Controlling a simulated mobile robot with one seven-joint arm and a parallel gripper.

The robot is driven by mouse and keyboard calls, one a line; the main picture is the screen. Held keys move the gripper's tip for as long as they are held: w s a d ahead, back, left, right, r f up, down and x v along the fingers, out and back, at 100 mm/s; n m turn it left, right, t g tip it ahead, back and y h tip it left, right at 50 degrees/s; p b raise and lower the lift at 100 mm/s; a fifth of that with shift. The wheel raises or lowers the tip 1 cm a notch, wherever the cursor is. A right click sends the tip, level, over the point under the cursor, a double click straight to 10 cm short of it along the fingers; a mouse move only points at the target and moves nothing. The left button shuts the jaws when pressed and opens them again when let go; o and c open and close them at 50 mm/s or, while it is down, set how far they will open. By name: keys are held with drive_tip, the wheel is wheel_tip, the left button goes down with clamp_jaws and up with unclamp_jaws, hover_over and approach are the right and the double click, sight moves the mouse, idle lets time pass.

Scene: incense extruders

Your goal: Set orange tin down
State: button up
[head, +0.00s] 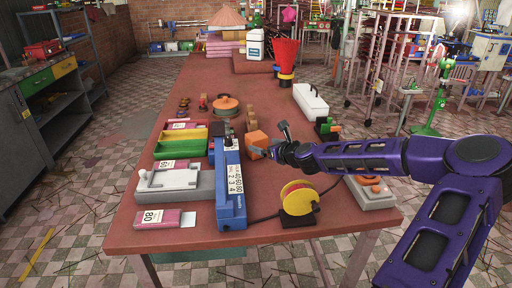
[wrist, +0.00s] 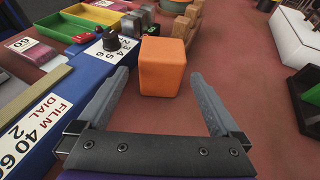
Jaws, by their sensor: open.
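The orange tin (wrist: 161,66) is a box-shaped block with rounded edges. It stands upright on the red-brown table (wrist: 165,125), just past the fingertips and centred between them in the wrist view. My gripper (wrist: 159,78) is open, with a clear gap on both sides of the tin, and its fingers do not appear to touch it. In the head view the tin (head: 257,138) is right of the long blue device, and my gripper (head: 270,141) reaches it from the right.
A blue film dial device (head: 229,185) stands close on the left. Brown wooden blocks (wrist: 181,22) are behind the tin. A yellow reel (head: 299,198) is in front, and a white box (head: 311,101) is at the back right. Bare tabletop lies right of the tin.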

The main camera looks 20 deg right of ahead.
drive_tip(key=shift+f+b+x, duration=0.15)
drive_tip(key=shift+b+x, duration=0.1)
drive_tip(key=shift+x, duration=1.55)
drive_tip(key=shift+f+b+x, duration=0.15)
drive_tip(key=shift+b+x, duration=0.05)
drive_tip(key=shift+x, duration=1.6)
drive_tip(key=shift+s, duration=0.1)
drive_tip(key=shift+c, duration=0.2)
